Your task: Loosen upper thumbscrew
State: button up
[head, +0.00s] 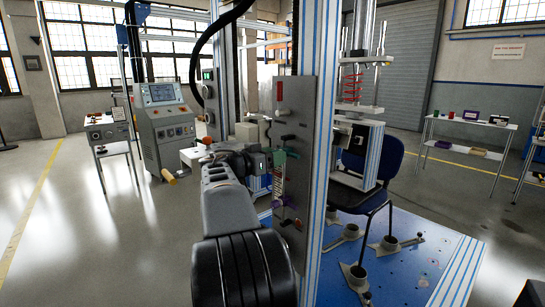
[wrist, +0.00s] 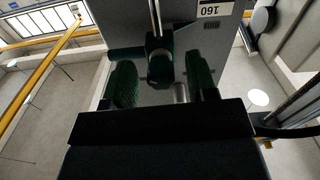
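A grey upright panel (head: 318,110) is fixed to the tall frame in the head view. My gripper (head: 279,158) is at the panel's left side, around its mid-height. In the wrist view the two green finger pads of my gripper (wrist: 161,84) stand apart. A dark knob (wrist: 160,67), which looks like the upper thumbscrew, shows between them with a visible gap on each side. In the head view my gripper hides most of this spot. A small dark knob (head: 288,137) shows just above the gripper, and a purple part (head: 277,202) sits lower on the panel.
A blue base plate (head: 410,265) with dark metal fixtures and a blue chair (head: 375,165) are to the right. A control cabinet (head: 163,120) stands at the left. Open floor (head: 90,240) lies to the left.

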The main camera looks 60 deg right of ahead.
jog(key=c, duration=0.9)
